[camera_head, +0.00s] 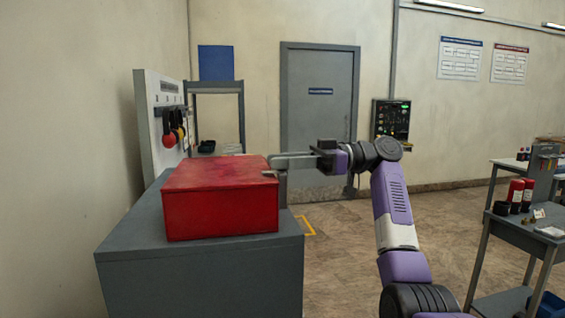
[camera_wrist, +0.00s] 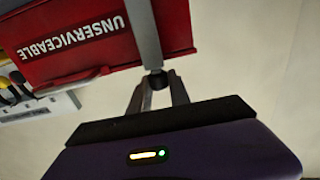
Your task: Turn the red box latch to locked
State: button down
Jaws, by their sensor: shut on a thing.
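The red box (camera_head: 220,205) sits lid down on a grey cabinet (camera_head: 200,280). In the wrist view the box (camera_wrist: 90,45) shows the word "UNSERVICEABLE" on its side. A grey bar (camera_wrist: 146,35), which looks like the latch lever, runs along that side to a dark end piece (camera_wrist: 155,80). My gripper (camera_head: 275,160) reaches in from the right at the box's right side, near lid height. In the wrist view its two fingers (camera_wrist: 158,90) close around the dark end of the bar. The latch's pivot is not clear in either view.
A white board (camera_head: 150,110) with hanging tags stands behind the box. A grey shelf (camera_head: 215,88) and a grey door (camera_head: 320,110) are farther back. A side table (camera_head: 525,215) with red and dark containers stands at the right. Open floor lies between it and the cabinet.

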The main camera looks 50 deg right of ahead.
jog(key=shift+f, duration=0.15)
jog(key=c, duration=1.2)
grip_release()
jog(key=b+v, duration=0.1)
jog(key=v, duration=0.6)
jog(key=shift+s+d, duration=0.2)
jog(key=shift+d, duration=0.05)
